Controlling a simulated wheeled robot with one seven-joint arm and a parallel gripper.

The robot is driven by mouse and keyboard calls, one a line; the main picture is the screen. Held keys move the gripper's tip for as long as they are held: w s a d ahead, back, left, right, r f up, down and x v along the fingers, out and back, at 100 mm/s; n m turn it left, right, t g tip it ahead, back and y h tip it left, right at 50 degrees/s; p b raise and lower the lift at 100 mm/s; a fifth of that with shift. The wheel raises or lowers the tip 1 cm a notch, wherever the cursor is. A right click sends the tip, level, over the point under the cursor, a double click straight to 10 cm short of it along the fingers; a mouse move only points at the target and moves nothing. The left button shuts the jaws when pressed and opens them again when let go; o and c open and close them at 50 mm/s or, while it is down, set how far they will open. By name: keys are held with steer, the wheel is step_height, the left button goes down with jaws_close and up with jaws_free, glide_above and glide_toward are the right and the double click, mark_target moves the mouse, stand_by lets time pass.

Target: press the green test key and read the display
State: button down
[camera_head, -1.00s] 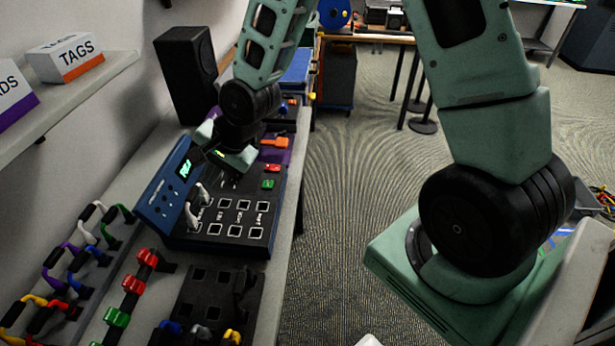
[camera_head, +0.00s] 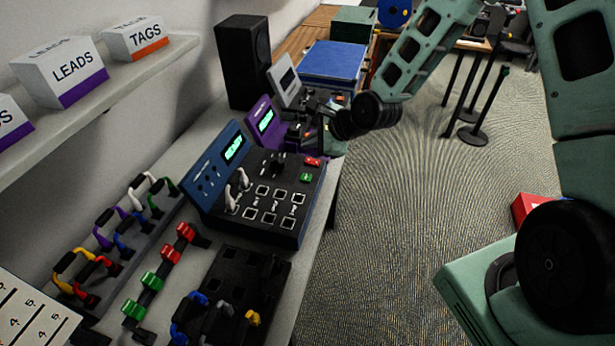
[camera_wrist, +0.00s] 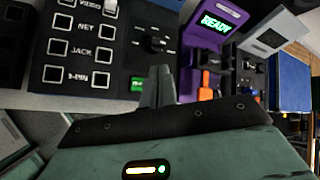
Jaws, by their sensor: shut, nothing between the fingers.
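The blue tester (camera_head: 200,196) stands on the bench with a lit display (camera_head: 235,149), whose letters are too small to read surely in the head view. The green test key (camera_head: 306,177) sits at the right of its black top, below a red key (camera_head: 312,162). The green key also shows in the wrist view (camera_wrist: 137,84), just left of my fingers. My gripper (camera_wrist: 160,75) is shut and empty. In the head view its wrist is past the tester's far right corner, beside the purple unit, with the fingertips hard to make out.
A purple unit (camera_wrist: 195,42) behind the tester has a display reading READY (camera_wrist: 221,22). A grey unit (camera_head: 284,81), blue box (camera_head: 347,63) and black speaker (camera_head: 242,62) stand farther back. Racks of coloured leads (camera_head: 122,232) and a black socket block (camera_head: 232,300) lie nearer.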

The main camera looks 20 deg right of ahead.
steer(key=b, duration=0.7)
glide_above(310, 178)
step_height(310, 178, down, 7)
steer(key=shift+f, duration=0.85)
steer(key=shift+f, duration=0.1)
stand_by(0.9)
steer(key=shift+f+b, duration=0.3)
steer(key=shift+f, duration=0.4)
stand_by(0.5)
steer(key=shift+r, duration=0.15)
steer(key=shift+r+p, duration=0.65)
steer(key=shift+r, duration=0.05)
